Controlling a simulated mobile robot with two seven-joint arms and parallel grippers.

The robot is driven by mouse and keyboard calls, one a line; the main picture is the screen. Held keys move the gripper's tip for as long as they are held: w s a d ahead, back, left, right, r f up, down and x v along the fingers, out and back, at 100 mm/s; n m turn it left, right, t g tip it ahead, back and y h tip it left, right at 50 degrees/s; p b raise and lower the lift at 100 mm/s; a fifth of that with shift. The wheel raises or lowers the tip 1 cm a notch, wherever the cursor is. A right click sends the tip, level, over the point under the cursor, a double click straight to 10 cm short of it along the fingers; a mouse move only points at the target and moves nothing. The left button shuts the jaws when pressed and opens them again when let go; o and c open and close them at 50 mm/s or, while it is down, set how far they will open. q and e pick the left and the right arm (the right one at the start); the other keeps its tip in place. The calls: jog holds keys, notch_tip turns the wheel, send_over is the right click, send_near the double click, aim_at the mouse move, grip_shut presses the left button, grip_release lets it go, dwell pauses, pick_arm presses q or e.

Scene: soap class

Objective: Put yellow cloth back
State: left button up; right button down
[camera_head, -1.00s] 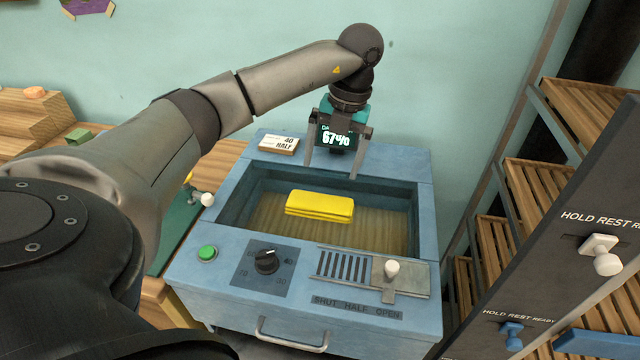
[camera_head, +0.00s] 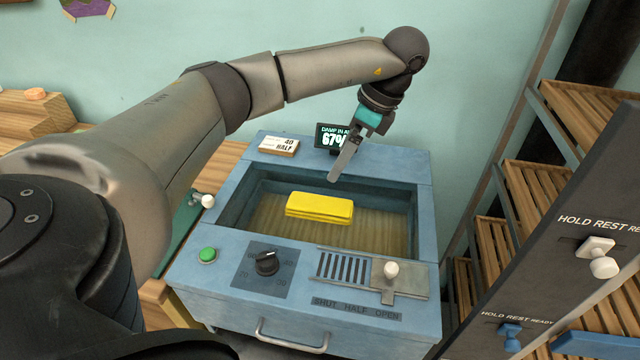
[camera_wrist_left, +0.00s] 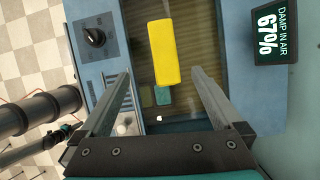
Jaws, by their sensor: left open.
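The yellow cloth (camera_head: 319,207), folded into a thick rectangle, lies on the wooden slatted floor inside the blue box (camera_head: 228,275). My left gripper (camera_head: 343,164) is above the back part of the box opening, up and slightly right of the cloth, and does not touch it. In the left wrist view the cloth (camera_wrist_left: 163,52) lies beyond the two fingers (camera_wrist_left: 165,92), which are wide apart with nothing between them. Something green shows on the box floor near the cloth there.
The box front has a green button (camera_head: 207,254), a black dial (camera_head: 266,262) and a slider knob (camera_head: 391,269). Wooden racks (camera_head: 540,190) and a dark panel (camera_head: 590,215) stand to the right.

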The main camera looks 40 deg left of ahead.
pick_arm(q)
jog(key=n, duration=0.1)
jog(key=b, duration=0.4)
send_over(314, 202)
jog(key=d, duration=0.2)
jog(key=f, duration=0.8)
jog(key=shift+w+d+f, duration=0.15)
jog(key=shift+w+f, duration=0.2)
jog(key=shift+w+b+x, duration=0.1)
jog(key=shift+b+x, duration=0.15)
jog(key=shift+x, duration=1.2)
jog(key=shift+w+b+x, duration=0.15)
jog(key=shift+b+x, duration=0.05)
jog(key=shift+x, duration=1.2)
jog(key=shift+c, duration=0.2)
jog(key=shift+r, duration=0.1)
jog(key=c, duration=1.4)
